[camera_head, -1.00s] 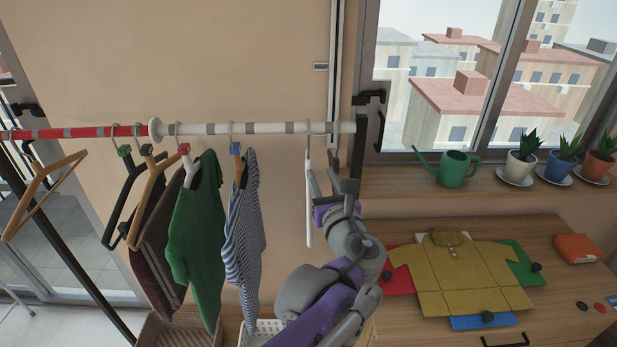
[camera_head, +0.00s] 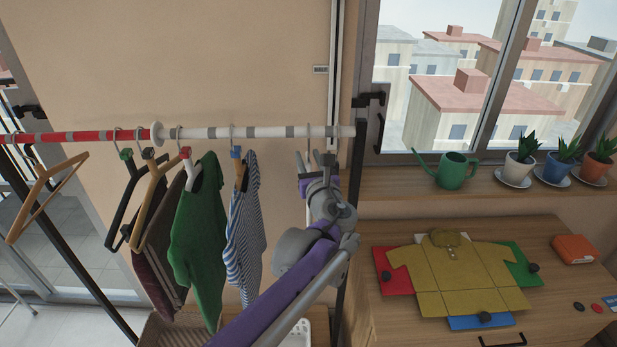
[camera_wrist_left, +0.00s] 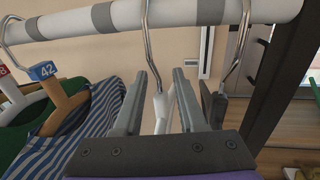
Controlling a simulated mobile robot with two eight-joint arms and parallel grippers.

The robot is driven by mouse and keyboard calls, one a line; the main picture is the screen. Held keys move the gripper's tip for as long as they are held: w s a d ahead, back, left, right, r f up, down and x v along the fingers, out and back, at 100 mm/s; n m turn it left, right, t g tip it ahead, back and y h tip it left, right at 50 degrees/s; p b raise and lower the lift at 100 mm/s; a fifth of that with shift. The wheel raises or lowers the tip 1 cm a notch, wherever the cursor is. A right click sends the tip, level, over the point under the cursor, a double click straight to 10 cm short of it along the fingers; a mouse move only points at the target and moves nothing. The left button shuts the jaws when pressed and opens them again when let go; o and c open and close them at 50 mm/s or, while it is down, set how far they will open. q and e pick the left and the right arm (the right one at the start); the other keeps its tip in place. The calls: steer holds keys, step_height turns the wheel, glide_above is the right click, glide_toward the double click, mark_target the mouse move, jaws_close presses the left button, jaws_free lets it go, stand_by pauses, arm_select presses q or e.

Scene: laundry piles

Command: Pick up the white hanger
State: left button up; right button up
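The white hanger hangs by its metal hook from the rail, near the rail's right end. In the left wrist view its white neck (camera_wrist_left: 161,108) stands upright between my two grey fingers. In the head view only its hook (camera_head: 308,140) shows clearly; my arm hides most of the body. My left gripper (camera_head: 318,160) is raised just below the rail. In the left wrist view the left gripper (camera_wrist_left: 160,78) is open, with a finger on each side of the hanger's neck and gaps visible. My right gripper is not in view.
The red, white and grey rail (camera_head: 270,131) runs just above my fingers. A striped shirt (camera_head: 243,225) and green shirt (camera_head: 199,240) hang to the left. A dark hanger (camera_wrist_left: 215,100) is close on the right. A folding board with a yellow shirt (camera_head: 460,275) lies on the cabinet.

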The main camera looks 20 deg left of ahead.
arm_select(q)
jaws_close()
stand_by(1.3)
